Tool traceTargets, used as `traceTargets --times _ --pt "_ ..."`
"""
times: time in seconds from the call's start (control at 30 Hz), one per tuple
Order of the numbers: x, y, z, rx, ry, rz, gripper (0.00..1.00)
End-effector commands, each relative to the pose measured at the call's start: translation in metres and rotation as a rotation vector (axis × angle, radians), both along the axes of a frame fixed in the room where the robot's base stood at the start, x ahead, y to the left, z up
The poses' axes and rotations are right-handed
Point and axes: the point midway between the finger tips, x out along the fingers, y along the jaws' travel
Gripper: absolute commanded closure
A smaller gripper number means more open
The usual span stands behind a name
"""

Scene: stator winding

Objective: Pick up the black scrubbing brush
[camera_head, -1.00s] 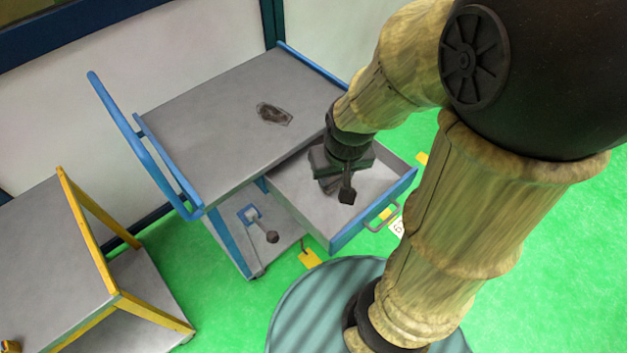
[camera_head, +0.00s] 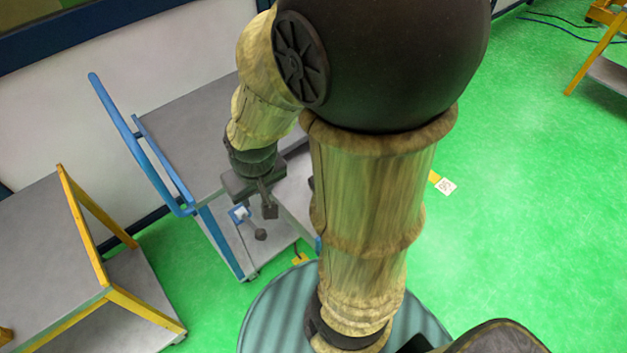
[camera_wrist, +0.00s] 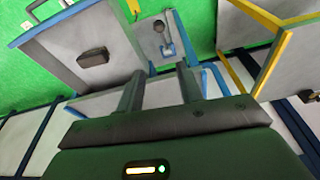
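A dark block-like object (camera_wrist: 92,57), likely the brush, lies in the open grey drawer (camera_wrist: 62,50) in the wrist view. I cannot make out bristles. In the head view it is hidden behind my arm. My gripper (camera_head: 268,208) hangs over the front side of the grey cart, left of the drawer. In the wrist view my gripper's two fingers (camera_wrist: 160,84) are apart with nothing between them. The dark object lies beyond and to the left of the fingers, not touching them.
The cart (camera_head: 185,130) has a blue handle. A round-headed tool (camera_head: 261,234) and a blue-and-white piece (camera_head: 240,214) lie on its lower shelf. A yellow-framed table (camera_head: 50,250) stands at left. Green floor (camera_head: 520,150) is open at right.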

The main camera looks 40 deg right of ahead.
Motion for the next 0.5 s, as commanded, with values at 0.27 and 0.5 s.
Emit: traceTargets --times 0.27,0.5 --pt "0.0 0.0 0.0 0.0 0.0 0.0 0.64" --pt "0.01 0.004 -0.004 0.019 -0.021 -0.021 0.29"
